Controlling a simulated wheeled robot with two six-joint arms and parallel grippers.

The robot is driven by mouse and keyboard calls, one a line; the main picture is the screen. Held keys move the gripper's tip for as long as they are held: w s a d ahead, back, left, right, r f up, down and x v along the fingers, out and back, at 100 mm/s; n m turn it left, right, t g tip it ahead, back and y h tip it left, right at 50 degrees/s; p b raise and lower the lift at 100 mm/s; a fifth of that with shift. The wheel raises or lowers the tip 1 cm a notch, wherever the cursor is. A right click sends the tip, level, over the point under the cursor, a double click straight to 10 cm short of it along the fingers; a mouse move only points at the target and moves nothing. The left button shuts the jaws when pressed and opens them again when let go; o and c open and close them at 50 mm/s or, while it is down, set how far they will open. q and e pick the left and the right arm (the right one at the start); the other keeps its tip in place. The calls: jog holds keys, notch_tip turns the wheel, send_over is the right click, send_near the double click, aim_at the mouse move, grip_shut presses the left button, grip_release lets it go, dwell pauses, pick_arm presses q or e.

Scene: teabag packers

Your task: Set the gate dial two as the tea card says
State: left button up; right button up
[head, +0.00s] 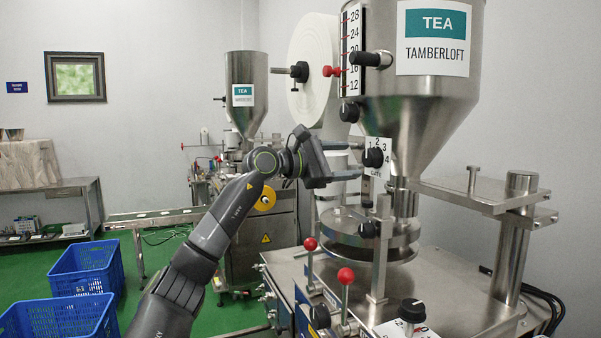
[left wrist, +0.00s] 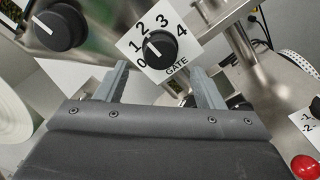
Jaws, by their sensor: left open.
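The gate dial (head: 374,157) is a black knob on a white plate numbered 0 to 4, on the front machine below its hopper. It also shows in the left wrist view (left wrist: 161,50), where its white mark points to the upper left, seemingly between 1 and 2. My left gripper (head: 352,172) is open and empty, its fingers pointing at the dial from the left. In the left wrist view its fingers (left wrist: 163,75) stand apart on either side below the dial, not closed on it. A tea label (head: 434,38) on the hopper reads TAMBERLOFT. My right gripper is out of view.
Another black knob (head: 349,112) sits above the gate dial, beside a scale (head: 353,50) with a red pointer. Red-balled levers (head: 346,276) and a lower knob (head: 412,311) stand on the machine's front. Blue crates (head: 88,268) are on the floor at left.

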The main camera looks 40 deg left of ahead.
pick_arm(q)
jog(key=b+v, duration=0.7)
jog(key=v, duration=0.5)
jog(key=shift+f, duration=0.15)
dwell(0.3)
